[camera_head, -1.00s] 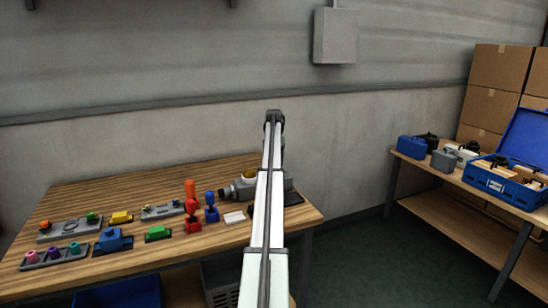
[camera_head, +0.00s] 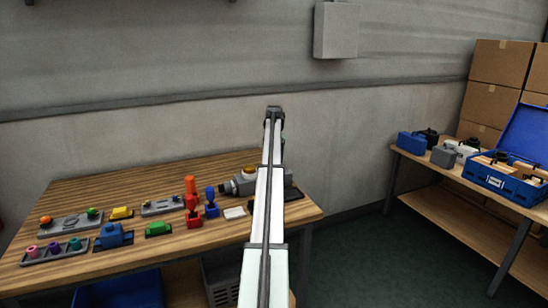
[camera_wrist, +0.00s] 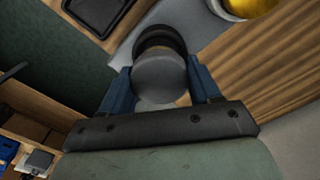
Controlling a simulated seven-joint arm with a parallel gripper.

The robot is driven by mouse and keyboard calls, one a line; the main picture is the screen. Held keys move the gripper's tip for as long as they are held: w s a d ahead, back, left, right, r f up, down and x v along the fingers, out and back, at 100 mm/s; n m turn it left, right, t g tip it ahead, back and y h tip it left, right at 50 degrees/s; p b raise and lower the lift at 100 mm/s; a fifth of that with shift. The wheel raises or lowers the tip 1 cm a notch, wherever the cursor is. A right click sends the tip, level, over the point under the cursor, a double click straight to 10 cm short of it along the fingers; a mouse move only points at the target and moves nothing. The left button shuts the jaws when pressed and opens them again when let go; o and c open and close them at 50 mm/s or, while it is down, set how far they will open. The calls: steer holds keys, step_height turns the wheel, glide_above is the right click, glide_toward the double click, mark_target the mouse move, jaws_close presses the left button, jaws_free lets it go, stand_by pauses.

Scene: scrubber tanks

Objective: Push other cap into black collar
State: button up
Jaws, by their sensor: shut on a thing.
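In the wrist view my gripper (camera_wrist: 160,82) is shut on a round grey cap (camera_wrist: 160,77), with one blue finger on each side. The black collar (camera_wrist: 158,38) is a dark ring directly beyond the cap, on the grey fitting (camera_wrist: 196,28). The cap overlaps the collar in this view, and I cannot tell whether it is seated or only touching. A yellow brass-coloured round part (camera_wrist: 246,6) sits in a light ring at the upper right. In the head view the grey fitting (camera_head: 240,185) lies on the table, and my arm hides the gripper and cap.
The wooden table (camera_head: 130,190) holds several coloured parts left of the fitting, including a red post (camera_head: 192,200) and a blue one (camera_head: 211,202). A dark tray (camera_wrist: 97,12) lies near the fitting. A second bench (camera_head: 440,185) with a blue case (camera_head: 505,180) stands at the right.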

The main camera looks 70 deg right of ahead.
steer(key=shift+f, duration=1.35)
stand_by(2.0)
